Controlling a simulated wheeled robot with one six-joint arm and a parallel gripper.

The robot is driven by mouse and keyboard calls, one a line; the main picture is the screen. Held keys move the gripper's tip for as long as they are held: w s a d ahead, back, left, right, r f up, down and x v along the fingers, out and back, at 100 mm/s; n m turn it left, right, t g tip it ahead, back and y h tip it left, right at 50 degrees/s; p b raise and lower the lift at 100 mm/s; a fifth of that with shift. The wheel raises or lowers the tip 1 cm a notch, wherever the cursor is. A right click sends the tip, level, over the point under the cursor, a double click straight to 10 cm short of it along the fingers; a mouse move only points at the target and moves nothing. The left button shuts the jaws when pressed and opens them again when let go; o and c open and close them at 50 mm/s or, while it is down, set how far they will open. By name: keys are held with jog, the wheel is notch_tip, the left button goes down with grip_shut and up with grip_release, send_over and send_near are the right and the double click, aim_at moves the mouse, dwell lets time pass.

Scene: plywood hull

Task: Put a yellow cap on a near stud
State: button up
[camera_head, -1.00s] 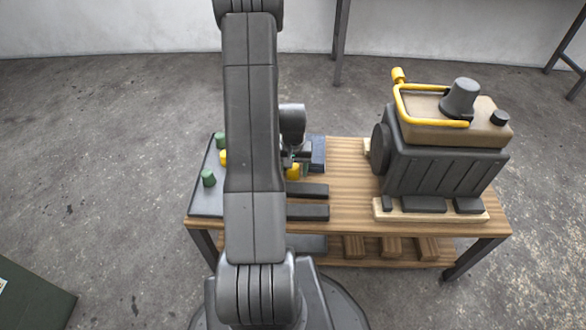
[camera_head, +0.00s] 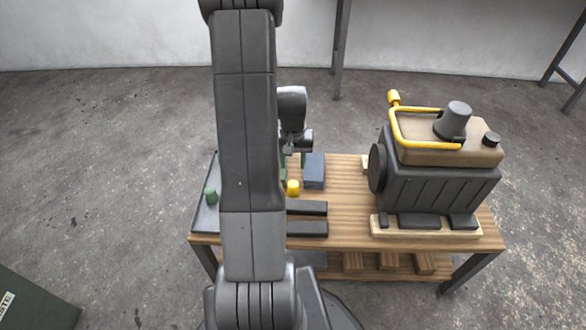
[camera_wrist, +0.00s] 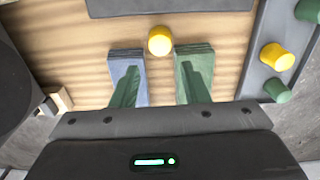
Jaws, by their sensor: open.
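A yellow cap (camera_head: 293,187) stands on the wooden table, beside my arm. In the wrist view the yellow cap (camera_wrist: 160,41) shows past my fingertips, centred between them, and neither finger touches it. My gripper (camera_wrist: 159,70) is open and empty; its green fingers also show in the head view (camera_head: 292,158), just beyond the cap. A dark tray (camera_head: 206,218) at the table's left end holds green pieces (camera_head: 211,196). The wrist view shows two green pieces (camera_wrist: 278,90) and a yellow one (camera_wrist: 272,52) there. I cannot tell whether these are caps or studs. My arm hides part of the tray.
A blue block (camera_head: 314,170) and a green block (camera_wrist: 194,57) lie by my fingers. Dark bars (camera_head: 308,228) lie on the near side. A large machine (camera_head: 440,185) with a yellow handle fills the table's right half. Bare wood lies between bars and machine.

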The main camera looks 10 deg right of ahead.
aim_at(294, 184)
jog(key=f+n+p, duration=0.1)
jog(key=f+n, duration=0.1)
jog(key=f+n+p, duration=0.1)
jog(key=f+n, duration=0.1)
jog(key=s+f+n+p, duration=0.1)
jog(key=f+n, duration=0.1)
jog(key=n, duration=0.1)
jog(key=shift+d+f, duration=0.1)
jog(key=shift+f, duration=0.05)
jog(key=shift+w+f+b, duration=0.2)
jog(key=shift+f+b, duration=0.2)
jog(key=shift+f, duration=1)
jog(key=shift+w+f+b, duration=0.2)
jog(key=shift+f+b, duration=0.15)
jog(key=shift+f, duration=1)
jog(key=c, duration=0.7)
jog(key=shift+o, duration=0.2)
jog(key=shift+r, duration=0.1)
